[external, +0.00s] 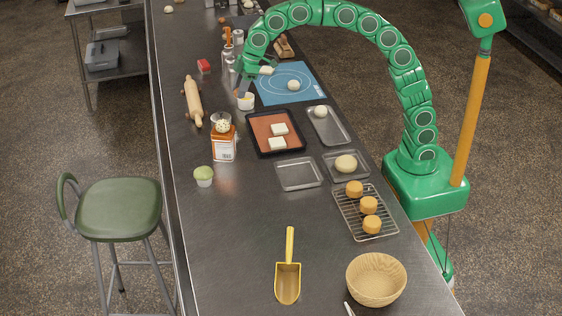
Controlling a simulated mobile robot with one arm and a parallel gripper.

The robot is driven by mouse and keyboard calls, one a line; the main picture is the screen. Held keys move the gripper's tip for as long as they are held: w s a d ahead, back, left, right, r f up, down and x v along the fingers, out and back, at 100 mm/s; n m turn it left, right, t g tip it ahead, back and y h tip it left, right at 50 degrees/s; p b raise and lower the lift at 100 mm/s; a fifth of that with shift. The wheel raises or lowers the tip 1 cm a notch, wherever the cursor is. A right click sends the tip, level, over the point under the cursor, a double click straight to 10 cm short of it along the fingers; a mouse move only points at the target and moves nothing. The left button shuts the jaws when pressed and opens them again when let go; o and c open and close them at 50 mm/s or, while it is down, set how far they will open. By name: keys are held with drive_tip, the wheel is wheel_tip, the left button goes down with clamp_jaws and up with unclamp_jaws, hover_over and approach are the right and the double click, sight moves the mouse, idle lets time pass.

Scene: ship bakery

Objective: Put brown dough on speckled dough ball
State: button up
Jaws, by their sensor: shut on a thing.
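My gripper (243,84) is at the far-middle of the counter, just above a small white cup (246,102) with yellow in it. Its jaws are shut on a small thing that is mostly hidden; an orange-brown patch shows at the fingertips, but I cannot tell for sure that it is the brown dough. A pale speckled ball (222,125) sits on top of an orange-labelled jar (223,145), nearer the camera and left of my gripper.
A rolling pin (193,101) lies at left. A blue mat (290,94) bears a pale dough ball (293,85). Trays, a wire rack (352,218) with orange-brown rounds (369,205), a scoop (288,280) and a wooden bowl (376,286) fill the near right.

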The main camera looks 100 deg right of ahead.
approach(219, 121)
drive_tip(key=shift+w+a+f, duration=0.4)
drive_tip(key=shift+w+f, duration=0.2)
drive_tip(key=shift+w+d+f, duration=0.15)
drive_tip(key=shift+w+f, duration=0.4)
drive_tip(key=shift+f, duration=1.65)
drive_tip(key=shift+f, duration=0.1)
drive_tip(key=o, duration=1)
